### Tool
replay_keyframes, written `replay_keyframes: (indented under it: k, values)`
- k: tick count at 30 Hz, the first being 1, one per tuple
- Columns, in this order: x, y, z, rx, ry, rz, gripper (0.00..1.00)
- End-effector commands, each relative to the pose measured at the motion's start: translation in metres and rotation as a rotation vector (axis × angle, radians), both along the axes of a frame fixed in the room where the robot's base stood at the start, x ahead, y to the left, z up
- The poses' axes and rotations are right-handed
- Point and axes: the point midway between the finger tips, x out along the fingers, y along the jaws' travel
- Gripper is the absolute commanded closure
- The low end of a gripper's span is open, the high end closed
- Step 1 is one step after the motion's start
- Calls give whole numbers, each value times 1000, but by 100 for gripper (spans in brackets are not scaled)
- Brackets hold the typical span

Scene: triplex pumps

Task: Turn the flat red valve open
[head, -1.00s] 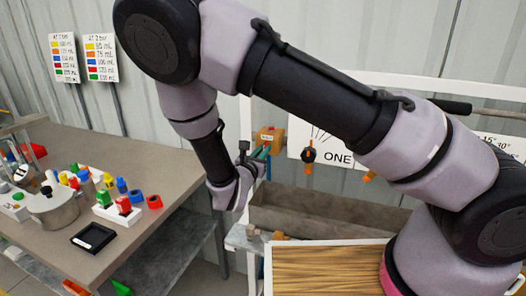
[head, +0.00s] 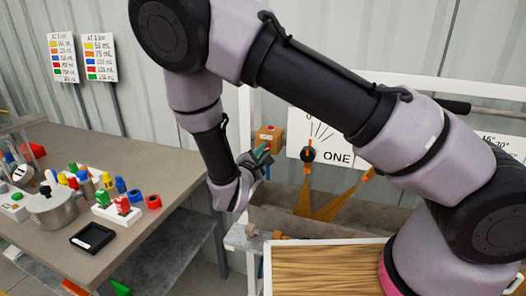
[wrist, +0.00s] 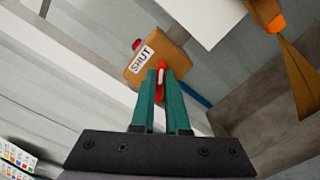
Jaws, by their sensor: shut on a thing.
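The flat red valve (wrist: 161,72) shows in the wrist view as a narrow red piece with a pale middle, at the front of an orange box. My gripper (wrist: 161,75) has its teal fingers closed around it, one on each side. The orange box (wrist: 152,57) carries a white label that reads SHUT. In the head view the box (head: 270,136) is against the white frame, with my gripper (head: 262,152) just below it. The valve cannot be made out there.
Orange streams (head: 309,195) fall from a black and orange nozzle (head: 308,155) and a second outlet (head: 368,174) into a grey trough (head: 270,196). A table (head: 165,160) with a pot and coloured pieces is at left.

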Motion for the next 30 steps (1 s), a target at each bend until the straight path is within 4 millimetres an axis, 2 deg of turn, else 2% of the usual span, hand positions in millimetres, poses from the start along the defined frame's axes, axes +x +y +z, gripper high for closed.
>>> replay_keyframes:
  k: [15,30]
  values:
    - [-1,-1,-2,409,-147,-2,100]
    - [-1,-1,-3,566,-204,0,100]
